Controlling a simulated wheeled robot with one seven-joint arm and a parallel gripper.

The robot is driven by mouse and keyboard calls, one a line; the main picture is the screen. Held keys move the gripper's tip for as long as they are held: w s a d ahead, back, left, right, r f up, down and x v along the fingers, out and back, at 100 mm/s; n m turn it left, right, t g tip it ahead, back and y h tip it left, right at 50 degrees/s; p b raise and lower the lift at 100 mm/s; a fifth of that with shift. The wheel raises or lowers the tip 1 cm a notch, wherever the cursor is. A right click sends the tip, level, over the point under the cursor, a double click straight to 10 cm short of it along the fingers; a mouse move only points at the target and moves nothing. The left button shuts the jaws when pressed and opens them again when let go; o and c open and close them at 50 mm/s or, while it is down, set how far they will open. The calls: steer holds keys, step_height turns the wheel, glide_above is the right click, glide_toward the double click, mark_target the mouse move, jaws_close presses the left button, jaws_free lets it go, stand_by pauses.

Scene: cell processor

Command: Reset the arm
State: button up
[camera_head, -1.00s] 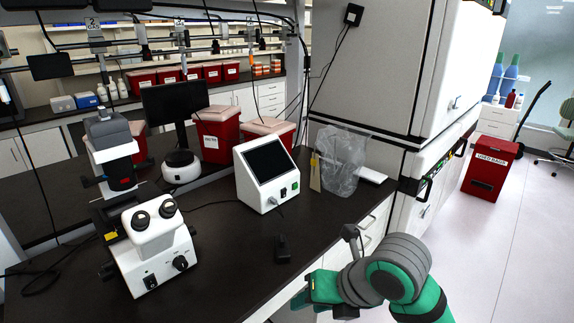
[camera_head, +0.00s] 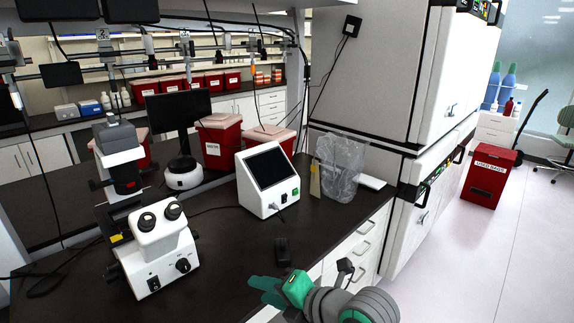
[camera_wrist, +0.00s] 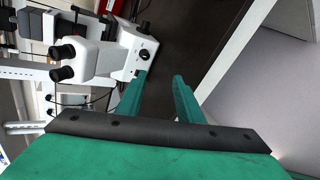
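My gripper (camera_wrist: 160,82) shows in the wrist view as two green fingers standing apart with nothing between them. In the head view my gripper (camera_head: 262,290) is at the bottom, over the front edge of the dark bench (camera_head: 215,270). A small dark object (camera_head: 282,250) lies on the bench just beyond it, apart from the fingers. The white microscope (camera_head: 155,250) stands to its left in the head view and also shows in the upper left of the wrist view (camera_wrist: 100,58).
A white device with a dark screen (camera_head: 268,180) and a clear plastic bag (camera_head: 342,165) stand on the bench. A tall white cabinet (camera_head: 375,75) rises at the right. A red bin (camera_head: 488,178) stands on the floor. The floor at the right is open.

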steer(key=w+a+f+m+t, duration=0.2)
steer(key=a+f+m+t, duration=0.4)
steer(key=m, duration=0.8)
steer(key=s+d+f+m+t+h, duration=0.1)
steer(key=s+d+f+m+h, duration=0.1)
steer(key=s+f+m+h, duration=0.35)
steer(key=s+d+f+m+t+h, duration=0.1)
steer(key=s+d+f+m+h, duration=0.15)
steer(key=s+f+m, duration=0.45)
steer(key=s+d+f+m, duration=0.2)
steer(key=s+d, duration=0.1)
steer(key=s, duration=0.9)
steer(key=s+d+f+m+h, duration=0.1)
steer(key=s+d+f+m, duration=0.1)
steer(key=s, duration=1)
steer(key=shift+s+d+f+g, duration=0.25)
steer(key=shift+s+d+g, duration=0.1)
steer(key=shift+d, duration=0.15)
